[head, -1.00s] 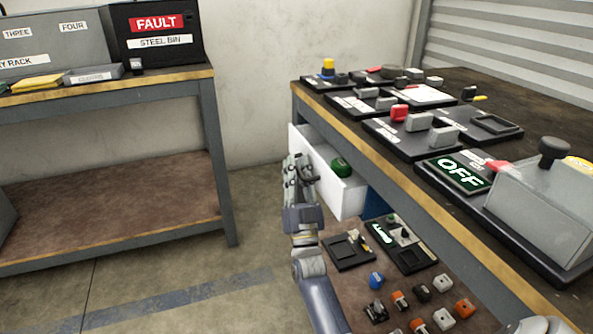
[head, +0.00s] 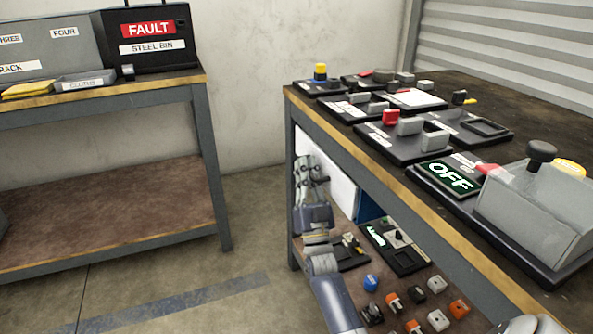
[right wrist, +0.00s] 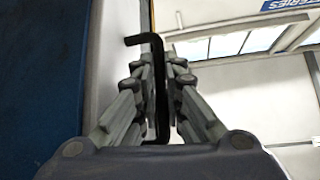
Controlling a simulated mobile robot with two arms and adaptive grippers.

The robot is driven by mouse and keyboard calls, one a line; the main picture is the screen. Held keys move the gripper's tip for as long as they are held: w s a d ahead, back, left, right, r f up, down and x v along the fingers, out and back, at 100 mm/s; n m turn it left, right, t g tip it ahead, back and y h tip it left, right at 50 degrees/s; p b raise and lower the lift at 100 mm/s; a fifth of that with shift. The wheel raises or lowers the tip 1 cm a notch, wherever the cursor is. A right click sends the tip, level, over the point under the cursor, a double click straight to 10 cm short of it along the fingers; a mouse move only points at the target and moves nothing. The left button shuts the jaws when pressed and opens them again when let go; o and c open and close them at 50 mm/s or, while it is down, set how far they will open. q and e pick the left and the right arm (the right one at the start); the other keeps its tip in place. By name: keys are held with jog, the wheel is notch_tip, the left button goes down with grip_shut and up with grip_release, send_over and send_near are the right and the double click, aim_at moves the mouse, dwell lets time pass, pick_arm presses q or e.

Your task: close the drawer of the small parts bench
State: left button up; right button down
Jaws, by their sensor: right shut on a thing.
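Whether the drawer is fully flush I cannot tell.
Black panels with switches, an OFF sign (head: 447,177) and a grey box (head: 535,215) stand on the bench top. Several small parts lie on its lower shelf (head: 350,285). Another bench (head: 110,180) stands at the left, with open floor (head: 255,240) between.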

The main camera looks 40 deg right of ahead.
jog(key=c, duration=2)
grip_release()
jog(key=shift+d, duration=0.3)
jog(key=shift+o, duration=0.2)
jog(key=shift+s+f, duration=0.1)
jog(key=v, duration=1.2)
jog(key=shift+a, duration=0.1)
